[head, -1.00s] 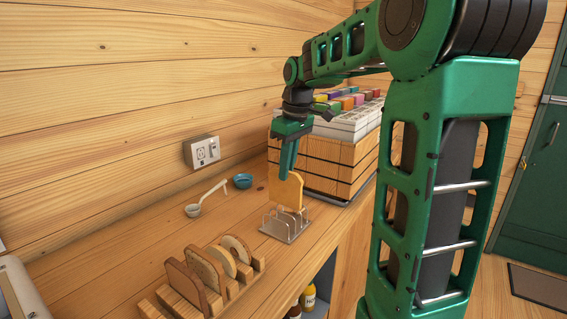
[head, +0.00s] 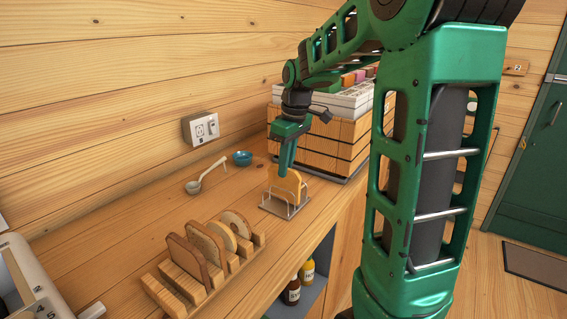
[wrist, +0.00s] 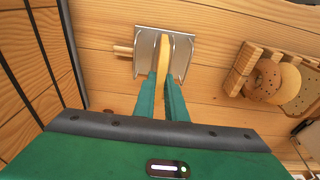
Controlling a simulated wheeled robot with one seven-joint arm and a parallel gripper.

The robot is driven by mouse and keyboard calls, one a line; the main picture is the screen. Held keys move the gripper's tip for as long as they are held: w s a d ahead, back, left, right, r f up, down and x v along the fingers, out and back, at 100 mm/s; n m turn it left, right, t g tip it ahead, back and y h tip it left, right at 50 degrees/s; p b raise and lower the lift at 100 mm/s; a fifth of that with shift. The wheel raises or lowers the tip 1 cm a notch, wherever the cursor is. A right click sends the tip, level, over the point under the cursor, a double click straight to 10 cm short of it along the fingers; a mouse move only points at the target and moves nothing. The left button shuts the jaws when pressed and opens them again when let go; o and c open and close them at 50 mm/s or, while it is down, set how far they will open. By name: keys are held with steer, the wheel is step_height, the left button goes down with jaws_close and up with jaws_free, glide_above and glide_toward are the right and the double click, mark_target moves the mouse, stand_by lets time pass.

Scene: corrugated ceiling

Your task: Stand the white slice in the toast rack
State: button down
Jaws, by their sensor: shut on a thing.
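My gripper (head: 286,168) points down and is shut on the white slice (head: 290,187), which looks pale yellow with a tan crust. The slice is upright, with its lower part down among the wires of the metal toast rack (head: 276,209) on the counter. In the wrist view my gripper (wrist: 162,82) has a finger on each side of the slice (wrist: 165,55), seen edge-on over the toast rack (wrist: 188,48). The slice's bottom edge is hidden, so I cannot tell if it touches the rack's base.
A wooden rack (head: 177,273) with several brown and round slices stands nearer on the counter. A ladle (head: 195,186) and blue bowl (head: 242,158) lie towards the wall. A wooden crate (head: 330,148) stands behind the toast rack. Bottles (head: 307,270) sit on a shelf below.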

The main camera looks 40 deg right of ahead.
steer(key=c, duration=1.7)
jaws_free()
steer(key=r, duration=0.3)
steer(key=s+r, duration=0.1)
steer(key=r, duration=0.6)
steer(key=shift+s+d+r, duration=0.2)
steer(key=shift+d+r, duration=0.1)
steer(key=shift+r, duration=3.9)
